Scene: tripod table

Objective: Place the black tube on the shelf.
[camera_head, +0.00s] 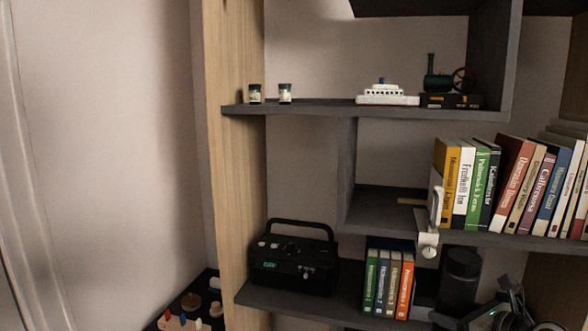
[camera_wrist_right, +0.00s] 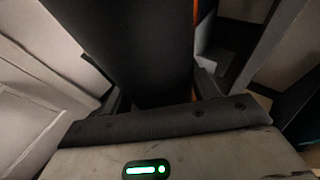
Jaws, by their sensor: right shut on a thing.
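The black tube (camera_head: 461,272) is upright at the lower right of the head view, just below the middle shelf with the books. My right gripper (camera_head: 470,307) comes in from the bottom right and is shut on the tube's lower part. In the right wrist view the tube (camera_wrist_right: 130,50) fills the space between the fingers as a large dark shape. The tube is in front of the dark grey shelf (camera_head: 385,215); I cannot tell whether its base touches the lower board. My left gripper is not in view.
Small coloured books (camera_head: 388,283) stand left of the tube, with a black radio (camera_head: 293,262) further left. A small white object (camera_head: 428,240) is at the middle shelf's edge above. Larger books (camera_head: 480,190) fill that shelf's right; bare board shows at its left.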

